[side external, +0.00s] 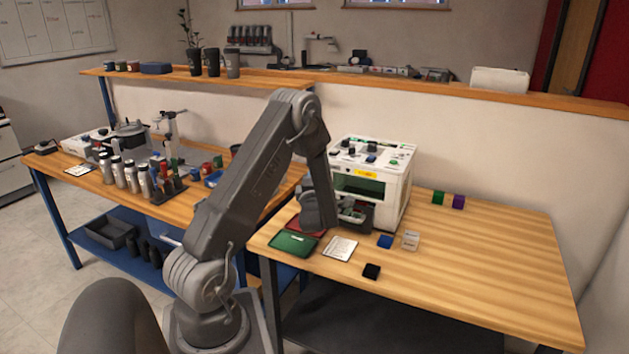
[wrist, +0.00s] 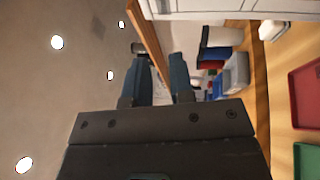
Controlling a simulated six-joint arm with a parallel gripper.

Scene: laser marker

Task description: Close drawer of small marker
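The small marker (side external: 392,190) is a white box-shaped machine with knobs on top, a yellow label and a dark green window, standing on the right wooden table. It shows only as a white edge at the top of the wrist view (wrist: 200,8). My gripper (side external: 350,212) is low at the machine's front, partly hidden by my wrist. A dark part shows there at the machine's lower front; I cannot tell drawer from gripper, nor how far the drawer is out. In the wrist view, my gripper's two fingers (wrist: 160,62) stand apart with nothing seen between them.
A green tray (side external: 293,244), a red tray (side external: 306,224) and a white card (side external: 340,248) lie near my wrist. A blue block (side external: 385,241), a clear block (side external: 410,240) and a black block (side external: 372,271) lie in front.

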